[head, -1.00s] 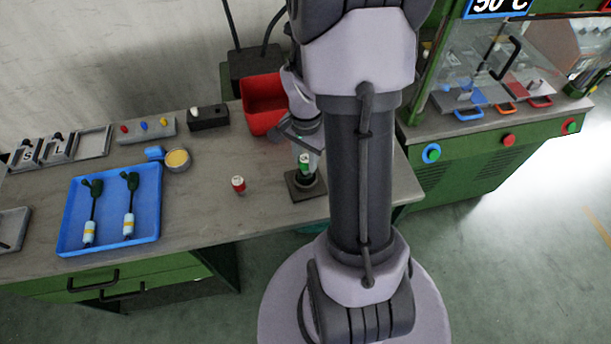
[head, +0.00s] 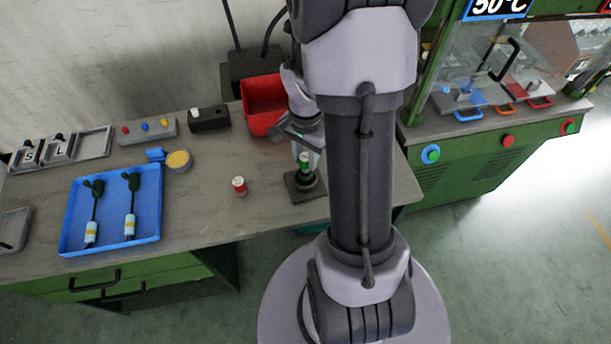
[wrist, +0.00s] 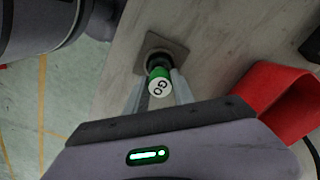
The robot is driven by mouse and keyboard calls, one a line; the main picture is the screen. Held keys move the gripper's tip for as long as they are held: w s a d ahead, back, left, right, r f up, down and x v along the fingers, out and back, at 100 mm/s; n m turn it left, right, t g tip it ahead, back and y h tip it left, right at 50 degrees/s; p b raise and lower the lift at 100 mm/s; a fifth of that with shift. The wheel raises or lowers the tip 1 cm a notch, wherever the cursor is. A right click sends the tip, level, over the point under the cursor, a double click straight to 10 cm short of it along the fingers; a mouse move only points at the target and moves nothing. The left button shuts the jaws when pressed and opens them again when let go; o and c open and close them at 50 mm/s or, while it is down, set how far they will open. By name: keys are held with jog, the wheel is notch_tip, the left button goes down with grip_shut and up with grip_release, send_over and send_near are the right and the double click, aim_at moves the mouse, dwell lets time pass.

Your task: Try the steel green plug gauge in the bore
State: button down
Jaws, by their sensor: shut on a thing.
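The green plug gauge (wrist: 160,86), with a white end marked GO, is between the fingers of my gripper (wrist: 159,92) in the wrist view. My gripper is shut on it. It also shows in the head view (head: 304,162), upright over the dark square block (head: 304,193) near the bench's right end. In the wrist view the gauge's lower part meets the round holder on the block (wrist: 157,43). The bore itself is hidden, so I cannot tell how deep the gauge sits. A red gauge-like piece (head: 239,186) with a white top stands on the bench left of the block.
A red bin (head: 262,104) stands behind my gripper. A blue tray (head: 75,218) with two cord-like parts lies at the left. A yellow-topped tin (head: 178,161) and a black box (head: 209,118) stand behind. Bench around the red piece is clear.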

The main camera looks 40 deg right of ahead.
jog(key=shift+r+p, duration=1.95)
jog(key=shift+r, duration=0.6)
jog(key=shift+f, duration=0.1)
